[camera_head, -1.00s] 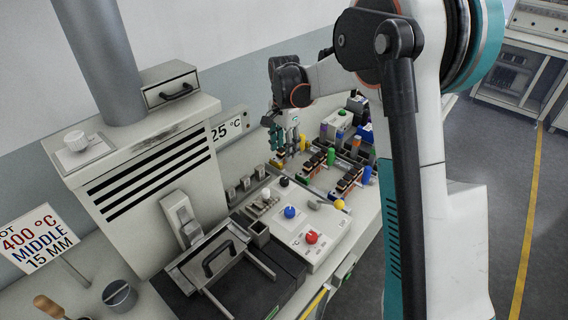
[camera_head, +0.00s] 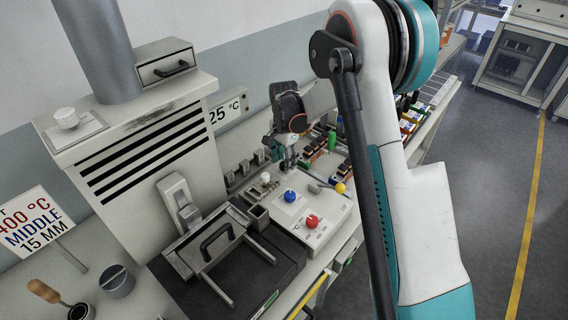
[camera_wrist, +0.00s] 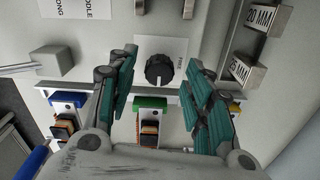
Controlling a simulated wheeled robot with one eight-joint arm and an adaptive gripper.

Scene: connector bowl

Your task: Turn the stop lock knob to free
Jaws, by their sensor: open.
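The stop lock knob (camera_wrist: 159,71) is a black round knob with a pale pointer mark, on a white label plate (camera_wrist: 174,46) with partly readable lettering. My gripper (camera_wrist: 161,62) is open in the wrist view, its teal fingers on either side of the knob with clear gaps. I cannot tell how far the fingertips are above the panel. In the head view my gripper (camera_head: 287,163) hangs over the back of the control panel (camera_head: 322,240), and the black knob is hidden there.
Slots marked 20 MM (camera_wrist: 268,18) and 25 MM (camera_wrist: 246,69) lie at right in the wrist view. Coloured connector fixtures (camera_wrist: 150,115) sit just below the knob.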

